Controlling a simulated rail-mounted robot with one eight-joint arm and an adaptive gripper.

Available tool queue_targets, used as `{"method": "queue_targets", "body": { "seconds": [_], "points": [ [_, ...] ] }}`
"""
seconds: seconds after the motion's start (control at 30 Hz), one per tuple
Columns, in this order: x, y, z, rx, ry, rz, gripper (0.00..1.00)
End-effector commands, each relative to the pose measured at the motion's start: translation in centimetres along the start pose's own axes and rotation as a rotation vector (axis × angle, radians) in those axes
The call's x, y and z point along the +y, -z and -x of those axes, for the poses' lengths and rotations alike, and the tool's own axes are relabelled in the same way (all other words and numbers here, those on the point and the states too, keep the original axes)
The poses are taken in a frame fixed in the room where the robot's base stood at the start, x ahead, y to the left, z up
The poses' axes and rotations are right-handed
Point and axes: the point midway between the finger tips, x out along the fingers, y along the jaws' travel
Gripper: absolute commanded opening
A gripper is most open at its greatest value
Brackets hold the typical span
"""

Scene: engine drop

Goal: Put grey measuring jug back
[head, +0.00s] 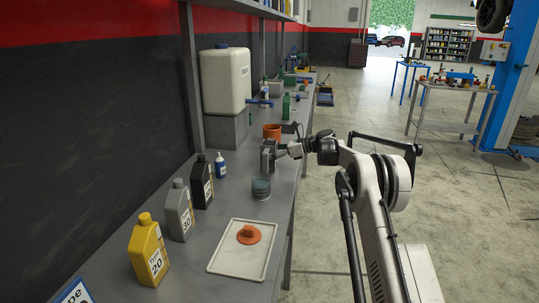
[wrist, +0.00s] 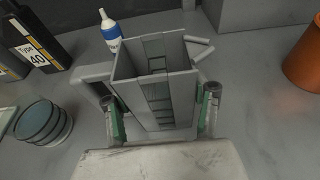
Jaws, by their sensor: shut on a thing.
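The grey measuring jug (head: 268,157) is an open-topped, square-sided vessel over the grey workbench (head: 205,222). In the wrist view the jug (wrist: 153,95) fills the middle, its mouth facing the camera and its inside empty, with step-like marks on one wall. My gripper (head: 277,153) is shut on the jug. In the wrist view the fingers of my gripper (wrist: 161,112) press on its left and right sides. The jug looks about upright; whether its base touches the bench I cannot tell.
Near the jug are an orange pot (head: 272,131), a round tin (head: 261,188) and a blue-and-white bottle (head: 220,166). Yellow (head: 148,252), grey (head: 180,212) and black (head: 202,184) oil bottles line the wall side. A white tray (head: 226,262) holds an orange piece (head: 248,234). A white tank (head: 225,80) stands behind.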

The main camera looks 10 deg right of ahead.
Motion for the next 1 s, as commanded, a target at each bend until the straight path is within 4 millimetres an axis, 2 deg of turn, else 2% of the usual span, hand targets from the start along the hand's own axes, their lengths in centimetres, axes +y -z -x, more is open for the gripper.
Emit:
{"method": "queue_targets", "body": {
  "seconds": [0.27,0.3,0.43,0.8,1.0],
  "points": [
    [0.0,0.1,-0.1,-0.001,0.000,0.000,0.19],
    [0.0,0.2,-0.1,0.000,0.000,0.000,0.56],
    [0.0,0.1,-0.1,0.000,0.000,0.000,0.72],
    [0.0,0.2,-0.1,0.000,0.000,0.000,0.72],
    [-0.1,0.4,3.1,0.000,0.003,-0.002,0.72]
  ]
}}
